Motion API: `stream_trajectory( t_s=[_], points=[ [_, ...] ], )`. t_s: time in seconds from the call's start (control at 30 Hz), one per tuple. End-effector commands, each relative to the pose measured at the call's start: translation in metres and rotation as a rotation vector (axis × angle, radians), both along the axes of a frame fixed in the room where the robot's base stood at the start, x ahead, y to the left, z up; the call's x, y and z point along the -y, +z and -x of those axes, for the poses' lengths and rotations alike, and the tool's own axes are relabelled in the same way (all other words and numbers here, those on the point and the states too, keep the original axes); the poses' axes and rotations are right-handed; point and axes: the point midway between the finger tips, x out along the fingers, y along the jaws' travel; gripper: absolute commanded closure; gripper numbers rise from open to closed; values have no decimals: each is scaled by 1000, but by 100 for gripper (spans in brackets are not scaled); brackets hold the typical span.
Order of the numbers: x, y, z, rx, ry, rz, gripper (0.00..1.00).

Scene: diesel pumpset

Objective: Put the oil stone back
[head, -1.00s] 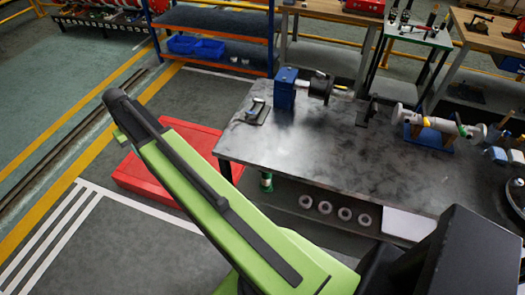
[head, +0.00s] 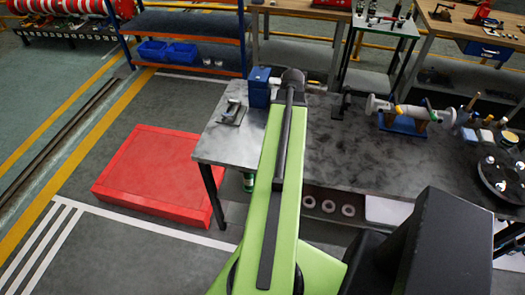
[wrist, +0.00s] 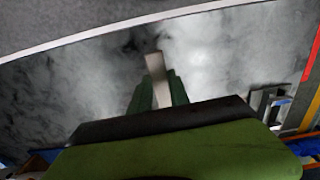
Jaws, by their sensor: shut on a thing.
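My gripper (wrist: 158,88) shows in the wrist view as dark green fingers shut around a pale grey-beige bar (wrist: 154,66), which looks like the oil stone. The bar sticks out past the fingertips, above the grey mottled bench top (wrist: 215,50). In the head view my own arm hides the gripper and the bar. A small dark holder with a pale top (head: 232,113) sits at the left end of the bench; what looks like the same holder is at the right in the wrist view (wrist: 268,104).
A blue block (head: 259,88) stands beside the holder. A grey cylinder on a blue stand (head: 402,122) and a dark round plate (head: 502,178) are farther right. A red platform (head: 150,172) lies on the floor left of the bench (head: 345,150). The bench middle is mostly clear.

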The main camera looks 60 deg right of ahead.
Motion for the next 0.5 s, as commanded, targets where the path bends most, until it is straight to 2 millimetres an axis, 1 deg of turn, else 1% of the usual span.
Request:
stream_trajectory(
  t_s=[0.03, 0.1, 0.17, 0.23, 0.27, 0.37, 0.5],
  points=[
    [1, 0, 11, 1, -20, 0, 100],
    [3, 0, 17, 0, -33, 0, 100],
    [4, 0, 19, 0, -36, 0, 100],
    [4, -2, 17, 0, -35, 0, 100],
    [3, -5, 14, 0, -34, 0, 100],
    [1, -20, -4, 1, -31, 0, 100],
    [-3, -45, -42, 1, -30, 0, 100]
  ],
)
